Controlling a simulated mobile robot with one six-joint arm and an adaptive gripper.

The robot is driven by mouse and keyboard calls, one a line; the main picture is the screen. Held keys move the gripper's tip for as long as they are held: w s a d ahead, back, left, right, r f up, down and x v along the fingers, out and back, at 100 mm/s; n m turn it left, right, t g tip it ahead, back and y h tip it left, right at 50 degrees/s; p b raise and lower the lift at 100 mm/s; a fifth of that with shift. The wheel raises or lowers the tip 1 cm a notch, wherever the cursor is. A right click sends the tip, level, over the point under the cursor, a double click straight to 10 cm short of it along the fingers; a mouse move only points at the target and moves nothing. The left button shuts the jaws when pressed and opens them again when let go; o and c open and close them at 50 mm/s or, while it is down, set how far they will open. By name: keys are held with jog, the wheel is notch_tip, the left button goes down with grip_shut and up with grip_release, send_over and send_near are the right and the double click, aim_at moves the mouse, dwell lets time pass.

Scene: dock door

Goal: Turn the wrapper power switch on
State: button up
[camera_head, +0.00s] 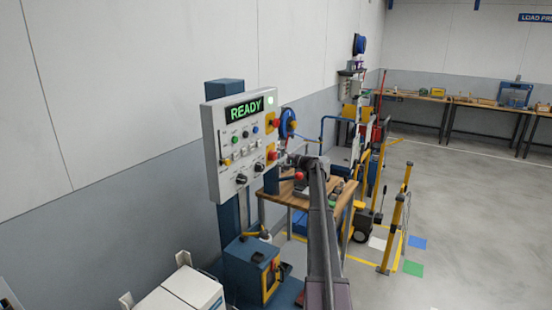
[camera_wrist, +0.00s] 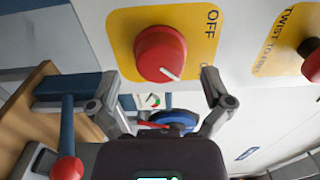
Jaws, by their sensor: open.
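The power switch is a red round knob (camera_wrist: 160,50) on a yellow plate (camera_wrist: 120,22) marked OFF. Its white pointer line slants down and right in the wrist view, away from OFF. My right finger hides part of the plate beyond it. In the head view the knob (camera_head: 272,155) is on the lower right side of the white control box (camera_head: 225,175). My gripper (camera_wrist: 160,88) is open, its fingers apart below the knob in the wrist view. I cannot tell whether they touch it. The gripper also shows beside the box in the head view (camera_head: 284,160).
A red stop button (camera_wrist: 311,62) sits on a second yellow plate marked TWIST. The box's display (camera_head: 244,109) reads READY. A blue lever with a red ball (camera_wrist: 68,168) and a wooden table (camera_head: 340,205) are close by. Open floor lies right.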

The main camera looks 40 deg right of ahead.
jog(key=v, duration=1)
jog(key=shift+s, duration=0.1)
dwell(0.5)
